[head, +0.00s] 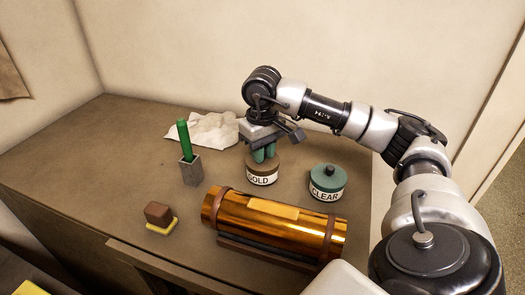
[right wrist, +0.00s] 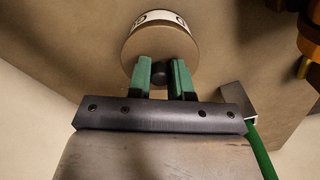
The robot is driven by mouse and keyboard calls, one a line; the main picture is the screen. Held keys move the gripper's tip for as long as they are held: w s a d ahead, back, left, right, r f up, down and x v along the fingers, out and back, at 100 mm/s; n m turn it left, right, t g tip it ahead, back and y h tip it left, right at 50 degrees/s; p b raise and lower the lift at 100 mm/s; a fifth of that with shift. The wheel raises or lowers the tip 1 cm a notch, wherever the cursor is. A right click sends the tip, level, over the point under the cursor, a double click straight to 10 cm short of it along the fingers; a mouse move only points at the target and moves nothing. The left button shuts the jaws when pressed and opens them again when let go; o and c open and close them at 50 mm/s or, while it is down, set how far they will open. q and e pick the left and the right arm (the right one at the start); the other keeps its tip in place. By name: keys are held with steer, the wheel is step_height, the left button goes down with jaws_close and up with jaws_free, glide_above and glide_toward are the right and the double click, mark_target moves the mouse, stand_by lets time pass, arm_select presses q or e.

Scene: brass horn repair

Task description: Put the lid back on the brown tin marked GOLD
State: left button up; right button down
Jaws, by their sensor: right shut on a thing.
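The brown tin marked GOLD (head: 262,178) stands upright on the bench behind the brass tube; its label edge also shows in the right wrist view (right wrist: 160,18). My right gripper (head: 264,154) is directly above it, pointing down. In the right wrist view its green-padded fingers (right wrist: 161,74) are shut on the dark knob of the brown lid (right wrist: 143,45). The lid is at the top of the tin, roughly lined up with it. I cannot tell whether it is fully seated or slightly raised. My left gripper is not in view.
A teal tin marked CLEAR (head: 327,184) stands to the right. A brass tube (head: 260,216) lies in front. A grey holder (head: 190,173) with a green stick (head: 184,140), a white cloth (head: 205,128) and a brown block (head: 158,212) on a yellow base are left. The far left bench is clear.

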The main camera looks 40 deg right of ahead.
stand_by(0.3)
steer(key=shift+c, duration=2.4)
jaws_free()
steer(key=shift+r+p, duration=2.35)
steer(key=shift+r, duration=1.15)
steer(key=shift+c, duration=0.2)
